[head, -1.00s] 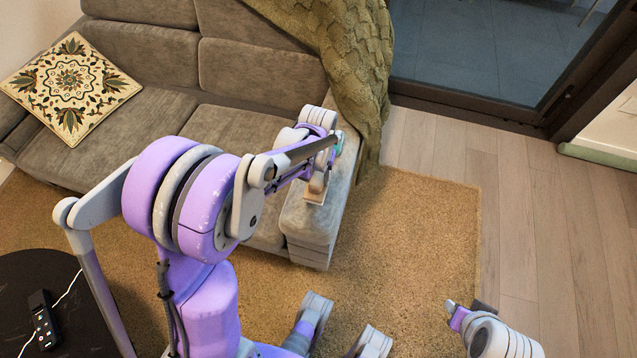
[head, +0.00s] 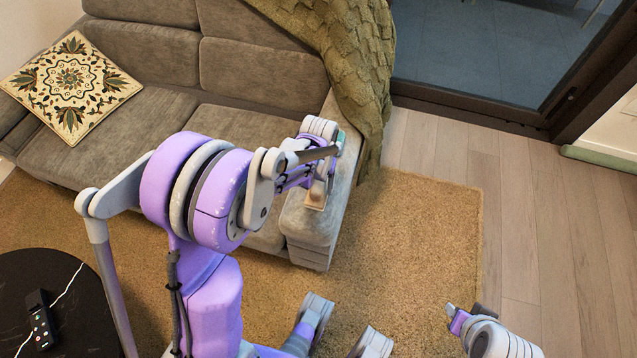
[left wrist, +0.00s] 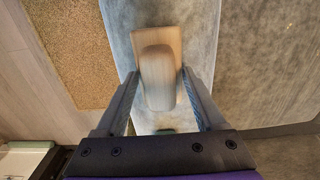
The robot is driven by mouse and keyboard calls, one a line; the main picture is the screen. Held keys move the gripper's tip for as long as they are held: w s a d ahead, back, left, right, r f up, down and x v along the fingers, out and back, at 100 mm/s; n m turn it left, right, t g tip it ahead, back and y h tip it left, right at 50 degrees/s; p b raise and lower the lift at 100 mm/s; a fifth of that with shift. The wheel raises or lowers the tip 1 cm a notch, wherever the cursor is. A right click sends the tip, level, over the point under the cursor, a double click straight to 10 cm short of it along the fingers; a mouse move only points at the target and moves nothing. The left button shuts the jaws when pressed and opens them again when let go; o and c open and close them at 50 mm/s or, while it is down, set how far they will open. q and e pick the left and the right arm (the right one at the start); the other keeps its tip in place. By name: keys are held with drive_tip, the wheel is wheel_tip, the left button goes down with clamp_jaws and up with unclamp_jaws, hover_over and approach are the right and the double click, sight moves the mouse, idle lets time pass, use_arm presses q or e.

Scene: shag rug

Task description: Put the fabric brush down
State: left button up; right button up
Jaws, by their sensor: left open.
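The fabric brush (head: 315,199), with a pale wooden body, lies on the grey sofa armrest (head: 311,225) near its front end. In the left wrist view the brush (left wrist: 158,78) rests on the grey fabric between the two fingers. My left gripper (head: 318,188) is open around the brush, with a finger on each side of it; the wrist hides part of this in the head view. My right gripper (head: 462,318) is at the lower right above the rug, away from the sofa, and its jaws are too small to read.
A small green thing (head: 341,138) is on the armrest behind the wrist, partly hidden. A knitted throw (head: 357,75) hangs over the sofa corner. A patterned cushion (head: 72,85) sits at left. A round black table (head: 75,325) stands lower left. The rug (head: 420,240) is clear.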

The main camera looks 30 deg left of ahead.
sight(319, 183)
use_arm(q)
drive_tip(key=shift+r, duration=0.4)
wheel_tip(319, 183, up, 11)
drive_tip(key=p, duration=0.3)
drive_tip(key=s+d+r+m+t, duration=0.1)
drive_tip(key=s+d+t, duration=0.1)
drive_tip(key=s, duration=0.6)
drive_tip(key=s+d+r+m+t, duration=0.1)
drive_tip(key=s+d, duration=0.3)
drive_tip(key=s, duration=0.5)
drive_tip(key=shift+s+d+r+m+t, duration=0.2)
drive_tip(key=shift+d+r+m+t, duration=0.15)
drive_tip(key=shift+t, duration=0.55)
